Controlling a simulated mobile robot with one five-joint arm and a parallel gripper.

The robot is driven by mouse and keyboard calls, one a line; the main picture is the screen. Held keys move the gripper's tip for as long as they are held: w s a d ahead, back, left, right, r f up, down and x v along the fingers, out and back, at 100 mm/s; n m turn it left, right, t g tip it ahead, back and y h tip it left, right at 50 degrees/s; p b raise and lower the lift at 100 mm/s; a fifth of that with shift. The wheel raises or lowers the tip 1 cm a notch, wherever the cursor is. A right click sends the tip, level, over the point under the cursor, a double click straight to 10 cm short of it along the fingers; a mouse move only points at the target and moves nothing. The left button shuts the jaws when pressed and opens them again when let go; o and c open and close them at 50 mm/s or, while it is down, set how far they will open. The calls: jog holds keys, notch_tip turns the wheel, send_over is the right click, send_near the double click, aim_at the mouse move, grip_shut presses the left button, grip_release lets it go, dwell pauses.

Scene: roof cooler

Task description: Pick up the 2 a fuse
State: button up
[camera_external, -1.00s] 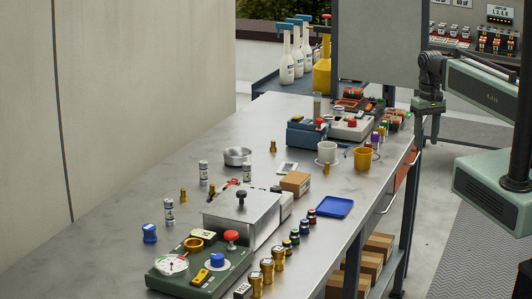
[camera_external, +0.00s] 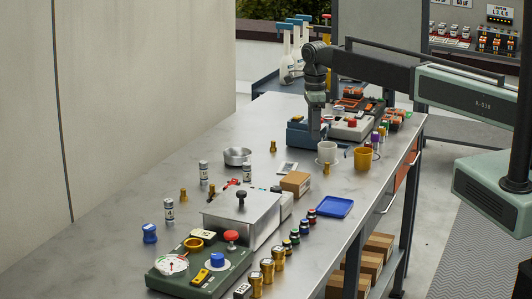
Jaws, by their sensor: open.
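Several small pale cylinders with dark ends, which look like fuses, stand upright on the metal bench: one at the left (camera_external: 169,211), one farther back (camera_external: 203,173) and one near the round metal dish (camera_external: 247,173). Their markings are too small to read, so I cannot tell which is the 2 A fuse. My gripper (camera_external: 315,137) points down at the back of the bench, by the blue-grey device and the white cup. It is open, with no object visible in it, and well apart from these cylinders.
A metal box with a black knob (camera_external: 242,215) and a green panel (camera_external: 205,275) fill the front. A round metal dish (camera_external: 237,157), brown box (camera_external: 296,183), white cup (camera_external: 327,153), yellow cup (camera_external: 362,158) and blue tray (camera_external: 335,207) stand on the bench. The left bench surface is mostly clear.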

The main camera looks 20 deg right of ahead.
jog(key=s+a+n, duration=0.2)
jog(key=s+a, duration=0.1)
jog(key=a, duration=1.5)
jog(key=n, duration=0.1)
send_over(248, 174)
jog(key=w, duration=0.1)
jog(key=shift+d+f, duration=0.1)
jog(key=shift+d, duration=0.15)
notch_tip(248, 174, down, 8)
jog(key=b, duration=0.8)
jog(key=shift+w+f, duration=0.1)
jog(key=shift+w, duration=0.05)
jog(key=shift+r, duration=0.2)
grip_shut()
